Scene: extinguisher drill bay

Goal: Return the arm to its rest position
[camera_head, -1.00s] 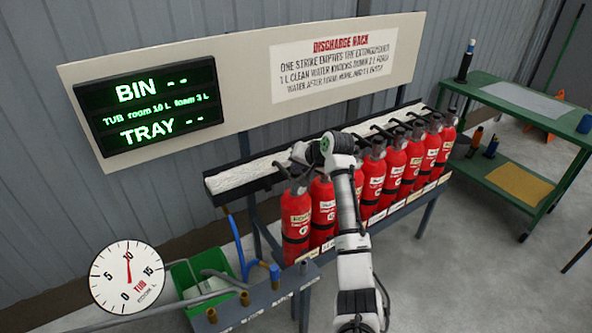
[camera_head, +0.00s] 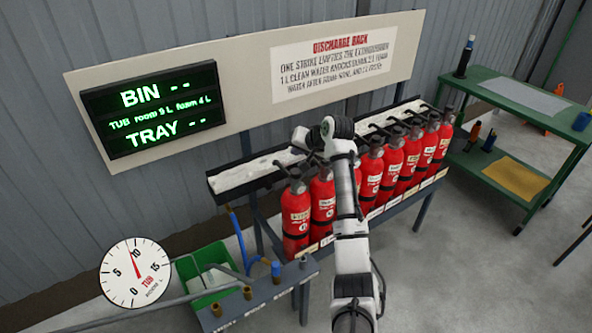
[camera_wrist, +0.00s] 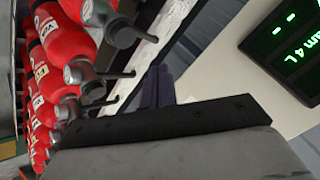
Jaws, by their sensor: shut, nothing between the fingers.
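My white arm rises in front of the rack in the head view and bends over toward the back rail. Its far end, with the gripper, is mostly hidden there behind my own arm. In the wrist view my gripper (camera_wrist: 157,85) shows as two dark fingers close together, with nothing between them. A row of red extinguishers (camera_head: 296,215) stands upright in the rack. The same extinguishers (camera_wrist: 70,35) show tilted at the left of the wrist view, apart from the fingers. The pale rail (camera_head: 245,176) runs behind them.
A lit display (camera_head: 150,108) and a sign (camera_head: 335,65) are on the back board. A round gauge (camera_head: 135,272), a green tub (camera_head: 207,262) and brass fittings (camera_head: 247,293) are at lower left. A green bench (camera_head: 525,98) stands at right. Floor at the lower right is clear.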

